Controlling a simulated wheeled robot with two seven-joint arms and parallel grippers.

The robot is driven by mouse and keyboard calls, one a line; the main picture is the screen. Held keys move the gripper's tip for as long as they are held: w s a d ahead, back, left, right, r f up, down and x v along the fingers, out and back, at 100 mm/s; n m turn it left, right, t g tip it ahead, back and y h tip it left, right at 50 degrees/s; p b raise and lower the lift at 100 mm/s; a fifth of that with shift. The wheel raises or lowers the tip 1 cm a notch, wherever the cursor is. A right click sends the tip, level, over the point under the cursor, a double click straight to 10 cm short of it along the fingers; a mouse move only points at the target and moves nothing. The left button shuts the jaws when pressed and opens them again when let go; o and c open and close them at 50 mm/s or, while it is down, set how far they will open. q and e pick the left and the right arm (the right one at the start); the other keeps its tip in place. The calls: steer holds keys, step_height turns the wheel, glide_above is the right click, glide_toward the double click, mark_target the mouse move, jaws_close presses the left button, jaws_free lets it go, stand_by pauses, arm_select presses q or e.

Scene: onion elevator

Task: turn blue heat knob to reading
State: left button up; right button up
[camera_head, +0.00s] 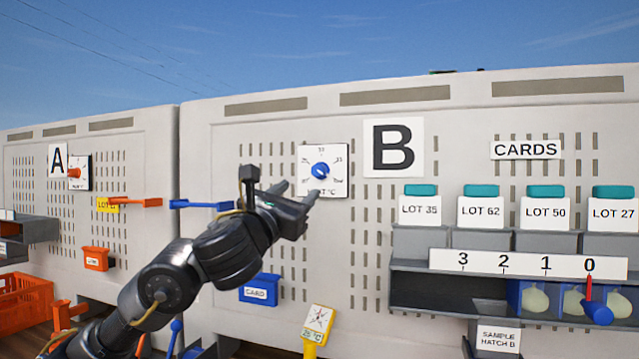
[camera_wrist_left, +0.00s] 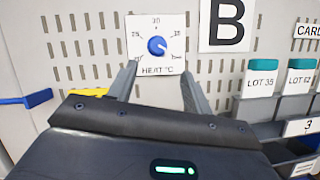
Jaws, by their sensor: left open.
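The blue heat knob (camera_head: 319,170) sits on a white dial plate (camera_head: 338,187) marked HEAT °C, on the panel left of the large B sign. It also shows in the left wrist view as a blue knob (camera_wrist_left: 157,46) on its numbered plate (camera_wrist_left: 170,67). My left gripper (camera_head: 296,191) is open and empty, just below and in front of the knob, its fingers pointing up at the plate. In the left wrist view the fingers (camera_wrist_left: 160,80) stand apart on either side of the plate's lower part, not touching the knob. My right gripper is not in view.
A yellow card (camera_head: 319,322) with a small dial picture stands below. A blue CARD box (camera_head: 259,289) and blue lever (camera_head: 200,204) are on the panel. Right are lot bins (camera_head: 420,240) and a scale strip (camera_head: 525,263). An orange knob (camera_head: 75,172) is on panel A.

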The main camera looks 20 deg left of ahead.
mark_target(317, 172)
arm_select(q)
steer(key=p+x, duration=0.1)
steer(key=x, duration=0.2)
steer(key=p+x, duration=0.1)
steer(key=x, duration=0.2)
steer(key=p+x, duration=0.2)
steer(key=x, duration=0.1)
steer(key=shift+a+r, duration=0.1)
steer(key=shift+r, duration=0.25)
steer(key=shift+p+x, duration=0.3)
steer(key=shift+x, duration=0.55)
steer(key=shift+f, duration=0.1)
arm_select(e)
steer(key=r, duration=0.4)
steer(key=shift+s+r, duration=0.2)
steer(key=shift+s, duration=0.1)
